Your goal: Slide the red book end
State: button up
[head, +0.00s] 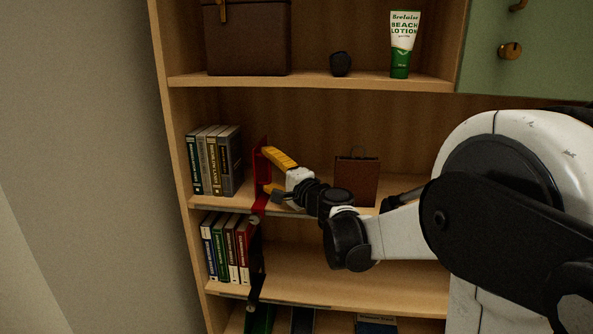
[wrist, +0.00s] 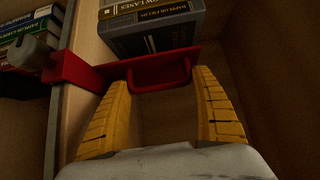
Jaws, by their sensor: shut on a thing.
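The red book end (head: 259,172) stands upright on the middle shelf, to the right of a row of books (head: 213,160), with a small gap between them. It runs down over the shelf's front edge. In the wrist view, the book end (wrist: 85,72) has a loop handle between the yellow fingers. My gripper (head: 269,171) reaches in from the right and is shut on this handle; its two fingers show on either side in the wrist view (wrist: 163,80). Dark grey books (wrist: 150,28) show just beyond the red plate.
A small brown bag (head: 357,180) stands on the same shelf, right of my gripper. More books (head: 228,248) stand on the shelf below. A brown case (head: 247,40), a dark small object (head: 340,63) and a lotion tube (head: 402,45) are on the shelf above.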

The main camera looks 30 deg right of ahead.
jog(key=w+a, duration=0.1)
jog(key=a, duration=0.1)
jog(key=w+a, duration=0.3)
jog(key=a, duration=0.1)
jog(key=shift+w+r, duration=0.1)
jog(key=shift+w, duration=0.05)
jog(key=o, duration=1.2)
jog(key=s+d, duration=0.2)
jog(key=s, duration=1)
jog(key=shift+d, duration=0.2)
